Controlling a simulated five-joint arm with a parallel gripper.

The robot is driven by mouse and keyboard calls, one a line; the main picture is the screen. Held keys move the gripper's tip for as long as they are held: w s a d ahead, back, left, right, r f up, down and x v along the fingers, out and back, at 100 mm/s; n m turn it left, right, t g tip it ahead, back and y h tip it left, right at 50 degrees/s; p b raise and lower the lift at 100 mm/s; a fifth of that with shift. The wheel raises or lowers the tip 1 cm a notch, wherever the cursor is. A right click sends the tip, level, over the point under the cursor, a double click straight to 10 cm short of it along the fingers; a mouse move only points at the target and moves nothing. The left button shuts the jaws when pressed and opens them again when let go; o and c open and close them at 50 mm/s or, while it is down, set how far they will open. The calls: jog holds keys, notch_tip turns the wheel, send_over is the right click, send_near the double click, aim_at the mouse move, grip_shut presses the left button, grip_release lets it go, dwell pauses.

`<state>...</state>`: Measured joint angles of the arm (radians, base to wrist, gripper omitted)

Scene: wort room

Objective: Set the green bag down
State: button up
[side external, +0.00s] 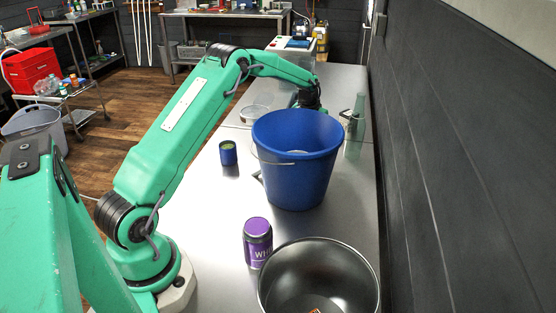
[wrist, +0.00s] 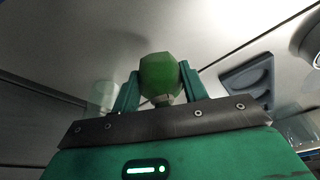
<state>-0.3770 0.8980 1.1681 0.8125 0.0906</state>
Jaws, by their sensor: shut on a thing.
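My gripper (wrist: 160,88) is shut on the green bag (wrist: 160,73), which sits between the two fingers in the wrist view. The steel table surface fills the space beyond it; whether the bag touches the table I cannot tell. In the side external view, my gripper (side external: 309,101) is at the far side of the blue bucket (side external: 297,165), whose rim hides its lower part. The bag is hidden in that view.
A metal bowl (side external: 275,285) and a purple tin (side external: 258,240) stand in front. A dark blue tin (side external: 228,153) and clear dish (side external: 255,112) lie left of the bucket. A greenish glass vessel (side external: 357,118) stands right, near the dark wall (side external: 440,160).

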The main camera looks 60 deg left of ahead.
jog(key=shift+f, duration=1.9)
jog(key=shift+f, duration=0.1)
jog(key=o, duration=1)
jog(key=shift+w+a+r+v, duration=0.1)
jog(key=shift+w+v, duration=0.15)
jog(key=shift+v, duration=1.4)
jog(key=shift+w+a+r+v, duration=0.15)
jog(key=shift+w+v, duration=0.15)
jog(key=shift+v, duration=1.35)
jog(key=shift+w+a+v, duration=0.1)
jog(key=shift+w+v, duration=0.15)
jog(key=shift+v, duration=1.45)
